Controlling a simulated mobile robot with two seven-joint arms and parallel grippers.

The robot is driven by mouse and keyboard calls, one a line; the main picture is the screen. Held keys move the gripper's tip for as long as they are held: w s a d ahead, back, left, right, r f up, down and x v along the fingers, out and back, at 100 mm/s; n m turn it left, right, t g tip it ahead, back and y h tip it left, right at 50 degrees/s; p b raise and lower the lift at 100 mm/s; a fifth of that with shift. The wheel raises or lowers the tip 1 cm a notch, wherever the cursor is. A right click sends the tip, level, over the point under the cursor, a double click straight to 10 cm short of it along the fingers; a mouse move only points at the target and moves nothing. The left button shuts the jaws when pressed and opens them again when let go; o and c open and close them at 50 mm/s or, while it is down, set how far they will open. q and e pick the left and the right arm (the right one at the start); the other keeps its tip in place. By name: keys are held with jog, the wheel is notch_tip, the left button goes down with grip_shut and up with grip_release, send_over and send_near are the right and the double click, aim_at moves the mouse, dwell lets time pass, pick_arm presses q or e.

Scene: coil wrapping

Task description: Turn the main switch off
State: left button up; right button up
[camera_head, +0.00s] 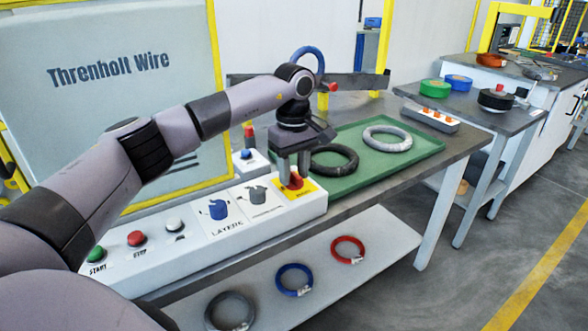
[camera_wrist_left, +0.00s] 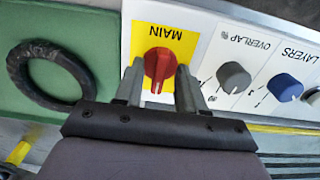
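The main switch is a red rotary knob (camera_wrist_left: 159,66) on a yellow plate (camera_wrist_left: 182,40) marked MAIN, at the end of the white control panel (camera_head: 190,240). In the head view the knob (camera_head: 295,181) is partly hidden by my gripper. My left gripper (camera_wrist_left: 160,92) is open, with its two fingers apart on either side of the knob's near end. A gap shows between the knob and each finger, so I see no firm grip. In the head view my left gripper (camera_head: 294,176) points down at the switch. My right gripper is not in view.
The panel also has a blue LAYERS knob (camera_wrist_left: 285,88), a grey OVERLAP knob (camera_wrist_left: 233,77) and start and stop buttons (camera_head: 137,238). A green tray (camera_head: 345,178) with a black coil (camera_head: 334,161) and a grey coil (camera_head: 387,138) lies close behind the switch.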

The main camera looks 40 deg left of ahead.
pick_arm(q)
grip_shut()
